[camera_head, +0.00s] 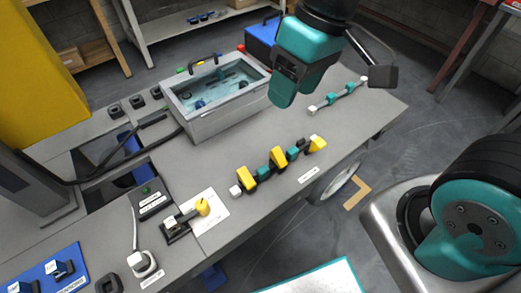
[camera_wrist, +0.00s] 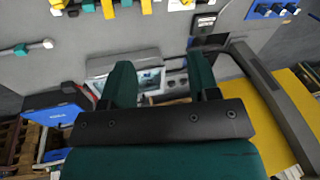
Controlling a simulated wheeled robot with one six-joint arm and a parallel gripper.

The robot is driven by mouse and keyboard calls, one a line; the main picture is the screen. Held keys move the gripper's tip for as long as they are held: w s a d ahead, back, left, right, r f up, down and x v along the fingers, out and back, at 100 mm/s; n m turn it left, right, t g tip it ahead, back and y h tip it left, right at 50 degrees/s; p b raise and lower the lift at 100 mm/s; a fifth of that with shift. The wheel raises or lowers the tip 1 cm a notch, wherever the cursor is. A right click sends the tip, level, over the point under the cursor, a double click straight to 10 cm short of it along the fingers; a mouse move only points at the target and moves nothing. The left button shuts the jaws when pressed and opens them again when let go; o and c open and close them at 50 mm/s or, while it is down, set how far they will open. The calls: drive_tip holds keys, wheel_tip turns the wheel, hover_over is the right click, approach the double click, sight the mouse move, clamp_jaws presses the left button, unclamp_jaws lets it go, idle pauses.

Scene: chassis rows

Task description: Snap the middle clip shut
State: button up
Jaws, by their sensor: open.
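A row of dark and teal blocks with yellow clips lies on the grey bench in the head view. The middle clip (camera_head: 278,157) is a yellow piece standing up between the left yellow clip (camera_head: 246,179) and the right yellow clip (camera_head: 317,144). Its exact hinge angle is too small to tell. My gripper (camera_head: 282,98) is above the back of the bench, beyond and above the row, and touches no clip. In the wrist view my gripper (camera_wrist: 162,82) has its two teal fingers wide apart with nothing between them. The row is partly cut off at the top edge there.
A grey bin (camera_head: 222,105) with teal contents stands behind the row. A teal rod with white ends (camera_head: 338,97) lies to the right. A yellow-knobbed fixture (camera_head: 202,207) is at the front left. A blue box (camera_head: 262,40) is at the back.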

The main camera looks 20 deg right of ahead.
sight(275, 149)
drive_tip(key=w+d+f+m+h+b, duration=0.2)
drive_tip(key=w+d+f+h+b, duration=0.15)
drive_tip(key=w+f, duration=1)
drive_tip(key=shift+y, duration=0.25)
drive_tip(key=f+b, duration=0.1)
drive_tip(key=f, duration=0.5)
drive_tip(key=s+f, duration=0.1)
drive_tip(key=f, duration=0.5)
drive_tip(key=f+b, duration=0.1)
drive_tip(key=f, duration=0.5)
drive_tip(key=shift+s+a+f+b, duration=0.15)
drive_tip(key=shift+s+a+b, duration=0.1)
drive_tip(key=shift+b, duration=0.1)
